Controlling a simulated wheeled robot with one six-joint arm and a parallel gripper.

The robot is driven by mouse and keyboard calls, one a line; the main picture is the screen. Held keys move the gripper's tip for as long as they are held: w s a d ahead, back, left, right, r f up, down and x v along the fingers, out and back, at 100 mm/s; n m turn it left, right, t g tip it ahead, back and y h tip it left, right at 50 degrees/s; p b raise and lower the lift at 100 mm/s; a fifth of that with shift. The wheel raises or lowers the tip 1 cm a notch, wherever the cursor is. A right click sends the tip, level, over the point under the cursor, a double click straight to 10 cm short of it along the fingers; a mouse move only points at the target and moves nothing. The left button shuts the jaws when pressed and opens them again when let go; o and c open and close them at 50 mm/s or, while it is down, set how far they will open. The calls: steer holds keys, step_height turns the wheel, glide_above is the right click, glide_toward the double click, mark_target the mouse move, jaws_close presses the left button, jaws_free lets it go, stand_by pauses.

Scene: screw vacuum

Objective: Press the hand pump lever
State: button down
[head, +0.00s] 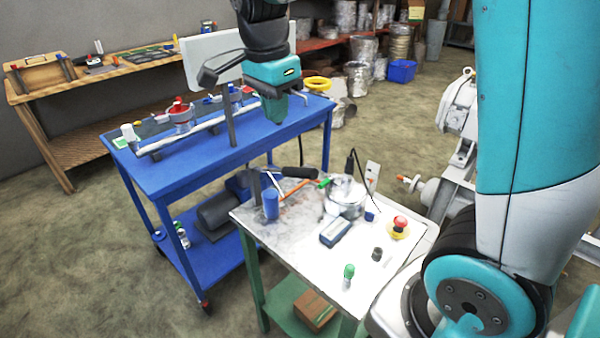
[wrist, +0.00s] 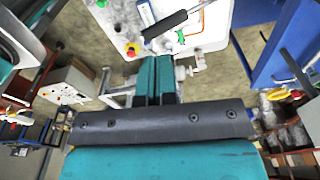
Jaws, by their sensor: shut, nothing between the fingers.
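The hand pump lever shows in the head view as a black grip (head: 299,172) on a metal rod, above the back left of the white-topped table (head: 300,252). In the wrist view the black grip (wrist: 165,26) lies just beyond my fingertips, with a visible gap in the picture. My gripper (head: 274,117) has teal fingers pointing down, above and behind the lever in the head view, in front of the blue cart. In the wrist view my gripper (wrist: 155,60) has its two fingers together, with nothing between them. The lever's lower mount is partly hidden.
On the table stand a blue cup-like cylinder (head: 271,204), a round metal vessel (head: 345,197), a blue-grey box (head: 335,232), a red button (head: 400,223) and a green-topped part (head: 348,272). The blue cart (head: 190,172) with a long pipe stands behind.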

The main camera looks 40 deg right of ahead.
steer(key=s+a+f+n+y, duration=0.1)
steer(key=s+a+n+y, duration=0.1)
steer(key=s+a+n, duration=0.4)
steer(key=s+a+f+n+y, duration=0.1)
steer(key=s+a+n+y, duration=0.2)
steer(key=s+n, duration=1.1)
steer(key=a+n, duration=0.3)
steer(key=n, duration=0.1)
steer(key=shift+s+a, duration=0.25)
steer(key=shift+a, duration=0.15)
